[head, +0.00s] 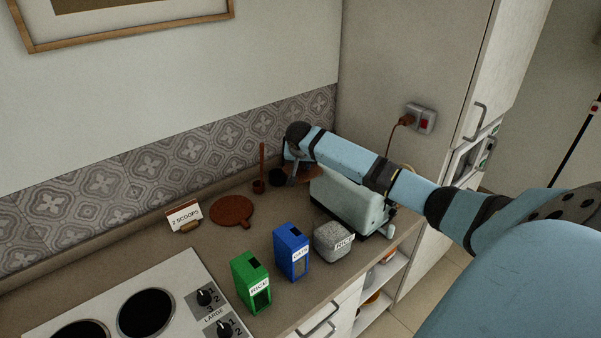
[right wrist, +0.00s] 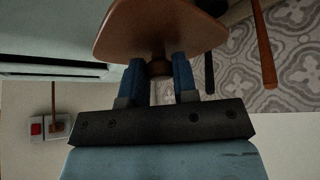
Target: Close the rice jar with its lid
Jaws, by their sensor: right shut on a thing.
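The rice jar (head: 331,238) is a grey speckled container with a white RICE label, near the counter's front edge in the head view. Its top looks grainy and pale, with no lid on it. My right gripper (head: 291,168) is at the back of the counter, behind the toaster-like appliance and well away from the jar. In the right wrist view my right gripper (right wrist: 160,72) is shut on the knob of a brown lid (right wrist: 155,30). The lid (head: 308,174) shows partly in the head view, beside the gripper. My left gripper is not in view.
A pale green appliance (head: 347,198) stands between my gripper and the jar. A blue box (head: 291,251) and a green RICE box (head: 251,282) stand left of the jar. A brown round board (head: 232,210), a 2 SCOOPS sign (head: 184,217) and a stove (head: 120,312) are further left.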

